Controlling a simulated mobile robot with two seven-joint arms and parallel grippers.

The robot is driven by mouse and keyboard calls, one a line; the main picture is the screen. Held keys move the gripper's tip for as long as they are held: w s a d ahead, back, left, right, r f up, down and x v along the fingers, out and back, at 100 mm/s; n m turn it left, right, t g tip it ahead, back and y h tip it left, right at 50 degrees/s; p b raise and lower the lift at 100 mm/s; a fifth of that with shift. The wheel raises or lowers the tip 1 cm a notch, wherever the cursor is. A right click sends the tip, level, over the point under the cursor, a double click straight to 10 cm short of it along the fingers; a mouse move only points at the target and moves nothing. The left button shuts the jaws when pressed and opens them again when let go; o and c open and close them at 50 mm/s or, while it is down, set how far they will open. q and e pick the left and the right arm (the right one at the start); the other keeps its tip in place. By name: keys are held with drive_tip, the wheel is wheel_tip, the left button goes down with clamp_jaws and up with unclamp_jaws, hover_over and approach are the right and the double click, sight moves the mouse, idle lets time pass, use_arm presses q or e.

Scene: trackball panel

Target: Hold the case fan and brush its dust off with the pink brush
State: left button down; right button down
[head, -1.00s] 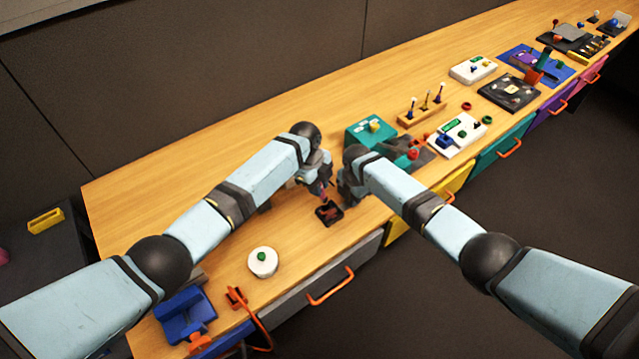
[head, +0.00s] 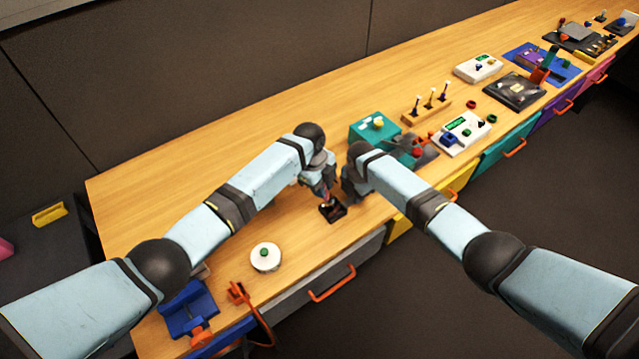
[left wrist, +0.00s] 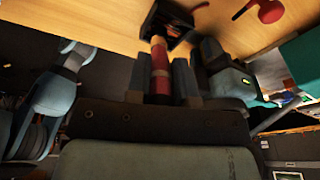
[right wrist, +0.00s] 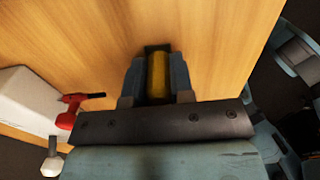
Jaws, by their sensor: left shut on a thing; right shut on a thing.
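The case fan (head: 333,212) is a small black square frame low over the bench front; part of it also shows in the left wrist view (left wrist: 178,24). My left gripper (head: 326,188) is shut on the pink brush (left wrist: 160,72), whose reddish handle has a pale band. The brush points at the fan's face; bristle contact cannot be made out. My right gripper (head: 347,190) is beside the fan. In the right wrist view it is shut on a yellow-brown part (right wrist: 158,76) with a black edge beyond, apparently the fan's. Most of that grip is hidden in the head view.
A white round piece with a green knob (head: 266,257) and a blue holder (head: 187,312) stand at the left. A teal box (head: 375,129), a wooden peg rack (head: 428,107) and several panels stand to the right. The bench behind the arms is clear.

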use_arm(q)
drive_tip(key=shift+r, duration=3.95)
use_arm(e)
drive_tip(key=c, duration=0.9)
unclamp_jaws()
wheel_tip(320, 180, up, 12)
drive_tip(key=shift+o, duration=0.4)
